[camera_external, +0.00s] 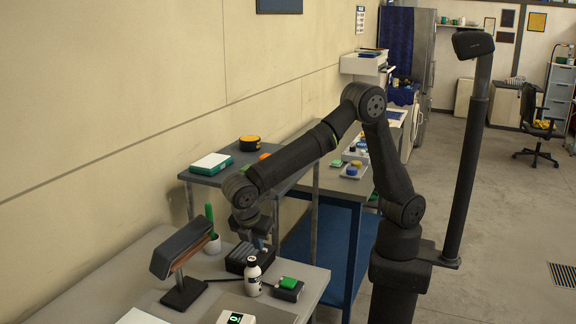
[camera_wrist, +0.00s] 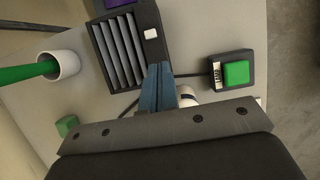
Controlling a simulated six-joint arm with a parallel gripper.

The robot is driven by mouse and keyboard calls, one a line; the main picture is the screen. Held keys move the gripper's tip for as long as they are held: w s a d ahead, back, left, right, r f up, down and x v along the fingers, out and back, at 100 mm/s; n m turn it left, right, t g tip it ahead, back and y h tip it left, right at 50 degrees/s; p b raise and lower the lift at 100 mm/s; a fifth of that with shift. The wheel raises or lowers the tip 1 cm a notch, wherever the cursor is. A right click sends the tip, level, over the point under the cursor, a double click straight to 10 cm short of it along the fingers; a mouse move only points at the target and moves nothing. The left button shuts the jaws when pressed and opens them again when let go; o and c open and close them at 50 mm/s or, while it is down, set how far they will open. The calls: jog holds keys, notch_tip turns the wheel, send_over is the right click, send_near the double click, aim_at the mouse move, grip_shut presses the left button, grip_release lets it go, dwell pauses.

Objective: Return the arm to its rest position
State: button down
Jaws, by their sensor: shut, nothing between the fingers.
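My gripper (camera_external: 260,240) is at the end of my arm, which reaches left and down over the near table. Its fingers point down just above the black slotted rack (camera_external: 236,260), behind the white bottle (camera_external: 253,283). In the wrist view my gripper (camera_wrist: 158,72) shows two blue-grey fingers pressed together with nothing between them. There the fingertips lie at the right edge of the slotted rack (camera_wrist: 122,50). A white round thing (camera_wrist: 187,98), partly hidden by the fingers, sits beside them.
A green-topped black box (camera_wrist: 236,73) lies right of the fingers. A white cup (camera_wrist: 66,64) with a green thing in it and a green block (camera_wrist: 67,126) are left. A dark lamp (camera_external: 180,248) stands on the near table. A grey shelf (camera_external: 213,179) stands behind.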

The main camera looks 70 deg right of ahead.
jog(key=shift+a+f, duration=0.65)
jog(key=shift+a, duration=0.35)
jog(key=v, duration=0.7)
jog(key=shift+d+f, duration=0.1)
jog(key=shift+d, duration=0.05)
